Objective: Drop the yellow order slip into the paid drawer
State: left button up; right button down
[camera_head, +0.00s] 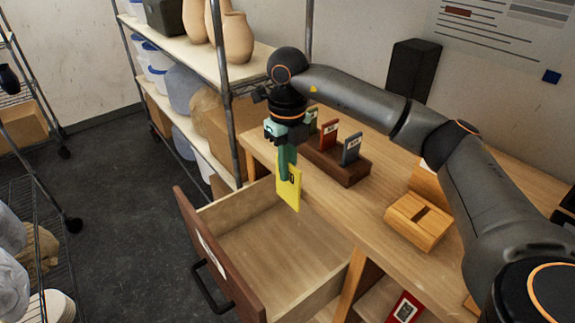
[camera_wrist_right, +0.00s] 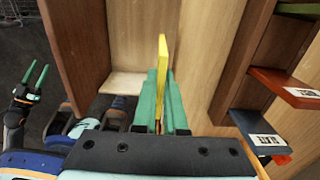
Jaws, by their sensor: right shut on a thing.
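The yellow order slip (camera_head: 291,188) hangs upright in the grip of my right gripper (camera_head: 286,172). In the right wrist view the slip (camera_wrist_right: 162,58) shows edge-on between the green fingers of my right gripper (camera_wrist_right: 161,92). The gripper is shut on it and holds it over the pulled-out drawer (camera_head: 275,250), close to its far inner end. The drawer's visible floor is bare. A label on its front is too oblique to read. My left gripper (camera_wrist_right: 32,78) shows at the left of the right wrist view, with its two green fingers apart and empty.
A dark wooden holder (camera_head: 338,165) with several coloured cards stands on the bench (camera_head: 345,205) right of the slip. A light wooden block (camera_head: 418,220) sits farther right. A red card (camera_head: 405,307) lies below the benchtop. Shelving with vases and bins stands behind.

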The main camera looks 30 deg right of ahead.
aim_at(288, 201)
notch_tip(288, 201, down, 4)
jog(key=b, duration=0.2)
jog(key=shift+f+b, duration=0.2)
jog(key=shift+b, duration=0.15)
jog(key=shift+r, duration=0.1)
jog(key=c, duration=0.9)
grip_release()
jog(key=shift+r, duration=0.1)
jog(key=shift+w+r, duration=0.1)
jog(key=shift+r, duration=0.15)
notch_tip(288, 201, up, 12)
jog(key=shift+a+f+p, duration=0.1)
jog(key=shift+p, duration=0.7)
